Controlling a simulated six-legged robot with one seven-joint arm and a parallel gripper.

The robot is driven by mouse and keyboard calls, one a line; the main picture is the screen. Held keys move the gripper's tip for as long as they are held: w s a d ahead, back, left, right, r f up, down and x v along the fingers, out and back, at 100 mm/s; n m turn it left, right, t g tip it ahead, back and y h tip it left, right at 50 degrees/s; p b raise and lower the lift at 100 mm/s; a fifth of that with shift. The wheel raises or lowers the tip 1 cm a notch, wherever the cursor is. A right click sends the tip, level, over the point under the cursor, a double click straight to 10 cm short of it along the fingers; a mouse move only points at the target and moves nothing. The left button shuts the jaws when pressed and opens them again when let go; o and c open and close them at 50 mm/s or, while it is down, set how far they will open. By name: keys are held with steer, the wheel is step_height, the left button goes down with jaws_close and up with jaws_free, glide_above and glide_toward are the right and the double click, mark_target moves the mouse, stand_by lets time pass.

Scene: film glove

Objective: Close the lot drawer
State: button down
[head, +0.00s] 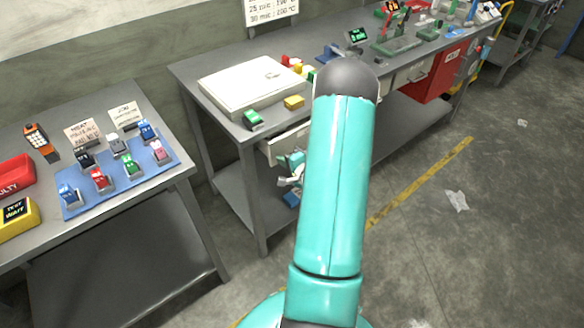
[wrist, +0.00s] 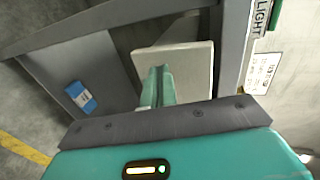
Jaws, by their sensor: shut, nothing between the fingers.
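The drawer (head: 272,152) hangs under the top of the middle bench in the head view. Its pale front stands out from the bench, so it looks partly open. My arm hides its right part. In the wrist view, the pale drawer front (wrist: 195,62) fills the upper middle, below the bench edge. My gripper (wrist: 157,72) is shut and empty, its teal fingers lying over the lower left of that front. I cannot tell whether they touch it. In the head view, part of my gripper (head: 293,165) shows beside the drawer, left of my arm.
A blue-and-white item (wrist: 80,97) lies on the lower shelf. A white slab (head: 250,86) and small coloured objects sit on the bench top. The left bench holds a blue mat (head: 120,175) with several coloured items. Floor is open on the right, with litter.

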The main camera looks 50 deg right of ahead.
mark_target(275, 153)
steer(key=shift+w+d, duration=0.15)
steer(key=shift+w, duration=0.3)
steer(key=w, duration=0.2)
steer(key=w+d, duration=0.1)
steer(key=w, duration=0.1)
steer(key=shift+w, duration=0.25)
steer(key=shift+w+r, duration=0.15)
steer(key=shift+w, duration=0.3)
steer(key=shift+a, duration=0.1)
